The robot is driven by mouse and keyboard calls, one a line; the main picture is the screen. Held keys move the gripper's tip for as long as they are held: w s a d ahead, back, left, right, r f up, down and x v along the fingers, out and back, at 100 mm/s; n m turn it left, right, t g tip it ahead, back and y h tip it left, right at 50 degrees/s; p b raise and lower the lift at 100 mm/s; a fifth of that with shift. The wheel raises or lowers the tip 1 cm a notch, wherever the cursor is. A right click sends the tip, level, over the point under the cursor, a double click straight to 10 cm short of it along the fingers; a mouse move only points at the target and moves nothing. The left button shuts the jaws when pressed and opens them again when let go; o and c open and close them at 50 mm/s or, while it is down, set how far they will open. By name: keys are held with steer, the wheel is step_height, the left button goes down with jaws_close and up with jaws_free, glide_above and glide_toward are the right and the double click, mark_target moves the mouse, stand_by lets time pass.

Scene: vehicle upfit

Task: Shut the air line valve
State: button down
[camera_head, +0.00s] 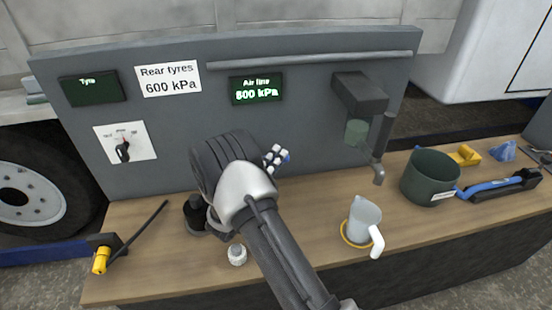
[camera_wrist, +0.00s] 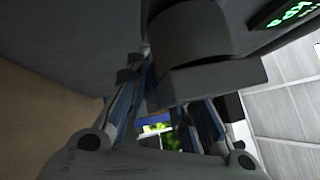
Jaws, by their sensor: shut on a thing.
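The valve's body and the handle's angle cannot be made out.
A dial switch (camera_head: 123,147) and a "Rear tyres 600 kPa" sign (camera_head: 168,79) are at left. On the bench (camera_head: 310,225) stand a jug (camera_head: 362,218), a dark green bucket (camera_head: 430,178) and a small white item (camera_head: 237,254). A filter unit (camera_head: 360,95) juts from the panel.

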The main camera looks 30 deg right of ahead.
steer(key=shift+r+n+t+h+p, duration=0.3)
steer(key=shift+r+n+t+h, duration=0.15)
steer(key=shift+n, duration=0.35)
steer(key=c, duration=1.4)
jaws_free()
steer(key=shift+o, duration=0.2)
